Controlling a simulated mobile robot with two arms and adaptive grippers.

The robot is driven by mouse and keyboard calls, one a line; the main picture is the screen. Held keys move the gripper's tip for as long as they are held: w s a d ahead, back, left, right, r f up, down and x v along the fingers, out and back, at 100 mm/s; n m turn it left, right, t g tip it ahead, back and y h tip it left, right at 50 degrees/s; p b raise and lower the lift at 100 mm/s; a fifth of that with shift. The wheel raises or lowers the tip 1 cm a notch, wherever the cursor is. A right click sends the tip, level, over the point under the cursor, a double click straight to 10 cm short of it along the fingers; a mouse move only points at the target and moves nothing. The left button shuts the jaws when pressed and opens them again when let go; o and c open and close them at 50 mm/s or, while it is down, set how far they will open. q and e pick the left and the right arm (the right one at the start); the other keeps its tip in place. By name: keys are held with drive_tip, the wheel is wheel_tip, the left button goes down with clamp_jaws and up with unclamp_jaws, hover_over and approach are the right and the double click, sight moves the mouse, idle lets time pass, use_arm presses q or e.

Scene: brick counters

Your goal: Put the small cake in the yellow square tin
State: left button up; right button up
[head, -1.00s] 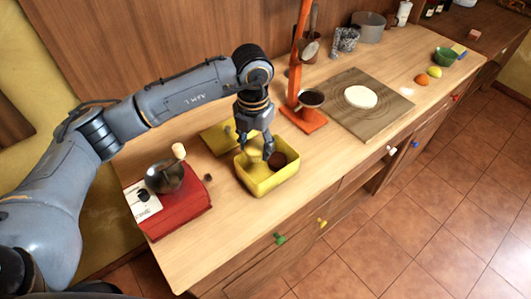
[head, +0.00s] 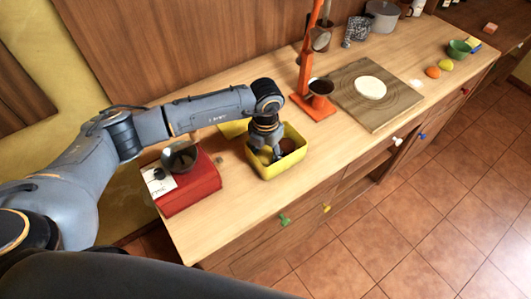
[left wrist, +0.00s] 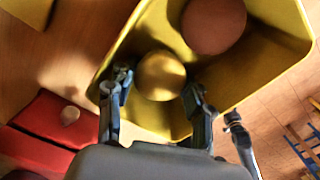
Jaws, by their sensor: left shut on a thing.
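The yellow square tin (head: 268,172) stands open on the wooden counter. My left gripper (head: 265,155) reaches down into it from above. In the left wrist view its fingers (left wrist: 158,92) are on either side of a round golden thing (left wrist: 161,74), which looks like the small cake, and they are shut on it. The golden thing is within the tin's walls; I cannot tell whether it touches the floor. A round brown thing (left wrist: 213,24) lies in the tin beside it, partly cut off there. My right gripper is not in view.
A red grinder box (head: 190,190) stands left of the tin, and a flat yellow piece (head: 232,130) lies behind it. An orange stand (head: 316,106) and a wooden board (head: 394,112) with a white disc are to the right. The counter's front is clear.

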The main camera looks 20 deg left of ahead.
sight(266, 154)
use_arm(q)
drive_tip(key=shift+f, duration=0.2)
drive_tip(key=o, duration=0.9)
drive_tip(key=shift+r, duration=0.4)
wheel_tip(266, 154, up, 12)
drive_tip(key=b, duration=0.4)
drive_tip(key=shift+f, duration=0.15)
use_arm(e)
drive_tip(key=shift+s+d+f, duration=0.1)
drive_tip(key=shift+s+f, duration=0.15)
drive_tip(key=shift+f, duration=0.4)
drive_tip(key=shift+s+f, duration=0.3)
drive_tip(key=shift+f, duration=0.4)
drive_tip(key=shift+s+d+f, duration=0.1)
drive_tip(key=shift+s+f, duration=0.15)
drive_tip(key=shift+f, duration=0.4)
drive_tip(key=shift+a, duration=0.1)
